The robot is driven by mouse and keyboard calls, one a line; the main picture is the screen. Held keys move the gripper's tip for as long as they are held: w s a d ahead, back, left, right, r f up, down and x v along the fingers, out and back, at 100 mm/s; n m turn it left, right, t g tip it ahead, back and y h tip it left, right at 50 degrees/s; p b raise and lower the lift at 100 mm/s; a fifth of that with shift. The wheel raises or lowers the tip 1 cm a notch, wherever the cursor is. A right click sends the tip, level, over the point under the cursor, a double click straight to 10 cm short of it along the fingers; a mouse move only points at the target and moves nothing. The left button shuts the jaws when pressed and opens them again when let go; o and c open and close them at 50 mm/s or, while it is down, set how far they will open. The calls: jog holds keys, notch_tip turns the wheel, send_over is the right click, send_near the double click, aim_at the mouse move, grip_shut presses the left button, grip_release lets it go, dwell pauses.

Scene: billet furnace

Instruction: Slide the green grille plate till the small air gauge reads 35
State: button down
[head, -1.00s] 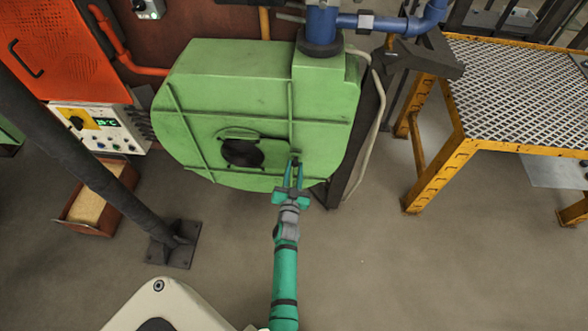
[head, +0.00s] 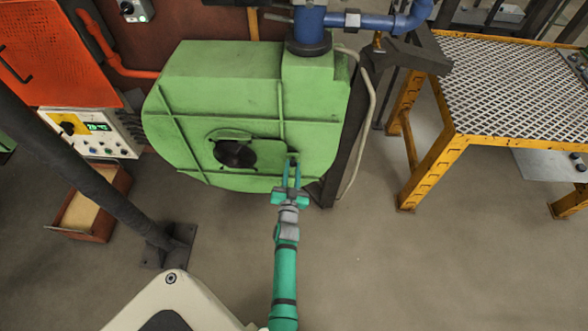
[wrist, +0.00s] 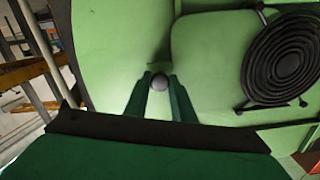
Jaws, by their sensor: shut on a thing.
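The green grille plate (wrist: 205,62) lies against the front of the green blower housing (head: 210,80), beside the round black grille (wrist: 292,58) of the air inlet. In the head view the plate is hard to tell from the housing, and the dark inlet (head: 235,153) shows open to its left. My gripper (head: 291,165) is at the lower right of the housing front.
A control box (head: 92,133) with a green display stands at the left, above an open brown bin (head: 112,205). A dark slanted post (head: 100,185) stands nearer. A yellow-framed mesh table (head: 520,85) is at the right. The floor (head: 390,260) between is clear.

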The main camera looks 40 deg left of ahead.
jog(key=c, duration=1.5)
grip_release()
jog(key=shift+a, duration=0.1)
jog(key=v, duration=1.1)
